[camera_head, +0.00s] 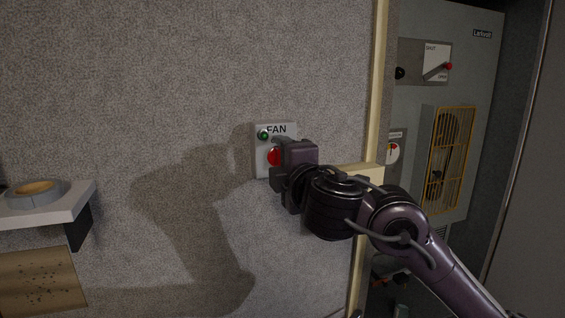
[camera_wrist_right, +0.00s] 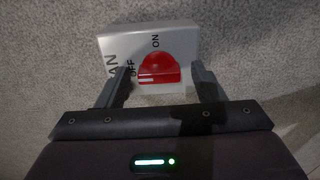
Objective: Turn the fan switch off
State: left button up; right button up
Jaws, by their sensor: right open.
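The fan switch is a white plate (camera_head: 261,168) marked FAN on the grey wall, with a red knob (camera_head: 273,156) and a small green lamp (camera_head: 263,135). My right gripper (camera_head: 277,164) is at the plate and covers its right part. In the right wrist view, the red knob (camera_wrist_right: 158,68) lies between the two open fingers of the right gripper (camera_wrist_right: 160,76). The plate (camera_wrist_right: 190,43) reads OFF and ON beside the knob. A pale mark shows at the knob's lower left. I cannot tell whether the fingers touch it. My left gripper is not in view.
A cream door frame (camera_head: 375,90) stands right of the switch. Beyond it is a grey cabinet (camera_head: 470,80) with a red-tipped lever (camera_head: 440,70) and a yellow-framed grille (camera_head: 450,160). A white shelf (camera_head: 70,207) with a round ring (camera_head: 36,193) is at the left.

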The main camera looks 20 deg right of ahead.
jog(key=s+p, duration=0.2)
jog(key=s, duration=0.5)
jog(key=shift+s+d+p, duration=0.15)
jog(key=shift+s+p, duration=0.2)
jog(key=shift+s, duration=0.05)
